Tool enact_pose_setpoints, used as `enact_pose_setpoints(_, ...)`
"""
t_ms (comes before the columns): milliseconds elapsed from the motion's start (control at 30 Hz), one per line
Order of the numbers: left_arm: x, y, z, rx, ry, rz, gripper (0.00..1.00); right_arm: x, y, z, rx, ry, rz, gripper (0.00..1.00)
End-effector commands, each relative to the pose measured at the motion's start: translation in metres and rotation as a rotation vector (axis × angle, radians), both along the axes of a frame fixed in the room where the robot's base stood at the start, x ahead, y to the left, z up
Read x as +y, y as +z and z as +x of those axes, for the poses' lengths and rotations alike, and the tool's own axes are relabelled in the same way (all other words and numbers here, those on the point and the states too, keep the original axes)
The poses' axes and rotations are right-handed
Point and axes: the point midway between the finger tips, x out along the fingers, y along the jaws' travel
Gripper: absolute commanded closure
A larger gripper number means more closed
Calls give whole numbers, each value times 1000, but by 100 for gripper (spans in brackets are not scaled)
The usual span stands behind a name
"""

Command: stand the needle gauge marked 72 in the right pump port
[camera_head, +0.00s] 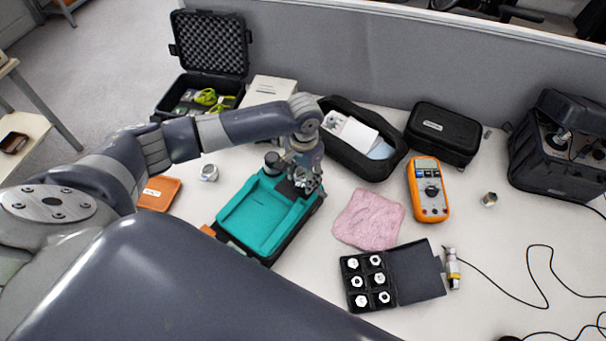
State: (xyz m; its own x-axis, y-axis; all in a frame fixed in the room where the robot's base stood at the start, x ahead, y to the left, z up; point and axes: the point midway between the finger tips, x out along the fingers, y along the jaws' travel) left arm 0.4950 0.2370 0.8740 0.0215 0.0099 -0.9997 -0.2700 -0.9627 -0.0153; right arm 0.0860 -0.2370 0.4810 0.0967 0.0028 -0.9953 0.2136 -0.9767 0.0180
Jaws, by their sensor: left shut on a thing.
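The teal pump (255,218) stands on the table left of the middle, with its ports at its far end. A dark round fitting (272,160) stands upright at that end, left of my gripper. My left gripper (305,182) points down over the pump's far right corner. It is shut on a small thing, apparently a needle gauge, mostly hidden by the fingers. I cannot read any mark on it, nor tell whether it touches the right port. A small round metal and white piece (208,172), perhaps another gauge, is on the table left of the pump. My right gripper is out of view.
Right of the pump are a pink cloth (369,219), an orange multimeter (428,190) and a black case of white fittings (416,273). Behind are an open black pouch (393,164) and a closed black case (443,134). A cable crosses the right side.

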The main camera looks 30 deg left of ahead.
Motion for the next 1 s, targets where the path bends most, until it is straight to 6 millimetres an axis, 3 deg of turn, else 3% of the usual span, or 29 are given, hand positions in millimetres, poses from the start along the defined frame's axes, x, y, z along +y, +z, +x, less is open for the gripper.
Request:
enact_pose_setpoints(33, 2, -10, -8, 20, -2, 9, 85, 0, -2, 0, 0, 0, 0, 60)
enact_pose_setpoints(167, 2, -11, -8, 20, -1, 9, 85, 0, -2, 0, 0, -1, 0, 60)
enact_pose_setpoints(200, 2, -11, -8, 20, -1, 9, 53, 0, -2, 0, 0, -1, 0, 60)
enact_pose_setpoints(300, 2, -11, -8, 21, 0, 10, 33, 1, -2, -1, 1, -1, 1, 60)
enact_pose_setpoints(867, 2, -6, -5, 13, -1, 7, 33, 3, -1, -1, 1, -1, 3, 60)
enact_pose_setpoints(1000, 1, 3, -4, 9, -1, 5, 33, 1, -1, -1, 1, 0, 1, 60)
